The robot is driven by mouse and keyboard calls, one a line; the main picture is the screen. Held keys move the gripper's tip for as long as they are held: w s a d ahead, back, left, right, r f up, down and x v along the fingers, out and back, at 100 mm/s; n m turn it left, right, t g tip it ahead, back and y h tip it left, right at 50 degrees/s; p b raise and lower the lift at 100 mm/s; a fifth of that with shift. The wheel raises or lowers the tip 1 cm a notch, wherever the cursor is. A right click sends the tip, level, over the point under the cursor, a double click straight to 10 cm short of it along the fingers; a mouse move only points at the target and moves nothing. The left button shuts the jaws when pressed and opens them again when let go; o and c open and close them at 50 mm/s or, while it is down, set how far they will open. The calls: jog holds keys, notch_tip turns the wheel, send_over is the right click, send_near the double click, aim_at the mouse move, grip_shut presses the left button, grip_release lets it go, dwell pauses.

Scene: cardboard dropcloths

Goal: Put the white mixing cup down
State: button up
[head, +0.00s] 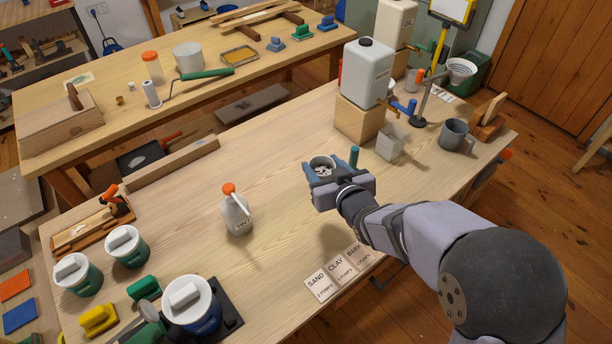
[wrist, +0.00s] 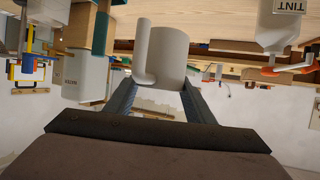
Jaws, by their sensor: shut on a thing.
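The white mixing cup (head: 322,161) is in my gripper, over the middle right of the near workbench (head: 185,222). In the head view I see its rim and a mottled inside; the fingers and wrist hide most of its wall. In the wrist view, which is upside down, the cup (wrist: 172,50) is plain white, with its handle on the left. My gripper (head: 319,168) is shut on the cup, with one finger on each side; the fingers also show in the wrist view (wrist: 160,88). I cannot tell whether its base touches the bench.
A TINT bottle (head: 236,212) stands left of the gripper. A teal cylinder (head: 354,156) and a clear beaker (head: 391,143) are close on the right, by a wooden block (head: 358,120) bearing a white jug (head: 367,73). Cards (head: 336,267) lie at the front edge. Bare bench lies between bottle and gripper.

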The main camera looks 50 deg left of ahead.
jog(key=shift+m+t, duration=0.3)
jog(key=shift+t, duration=0.2)
jog(key=f, duration=0.2)
jog(key=d+f, duration=0.1)
jog(key=f, duration=0.2)
jog(key=shift+w+d+f, duration=0.15)
jog(key=shift+d+f, duration=0.15)
jog(key=shift+f, duration=0.1)
jog(key=shift+f+p, duration=1.1)
jog(key=shift+f, duration=3.85)
jog(key=shift+f, duration=0.15)
jog(key=o, duration=1.3)
jog(key=shift+o, duration=0.2)
jog(key=shift+r, duration=0.2)
jog(key=b+v, duration=0.2)
jog(key=v, duration=1)
jog(key=shift+w, duration=0.1)
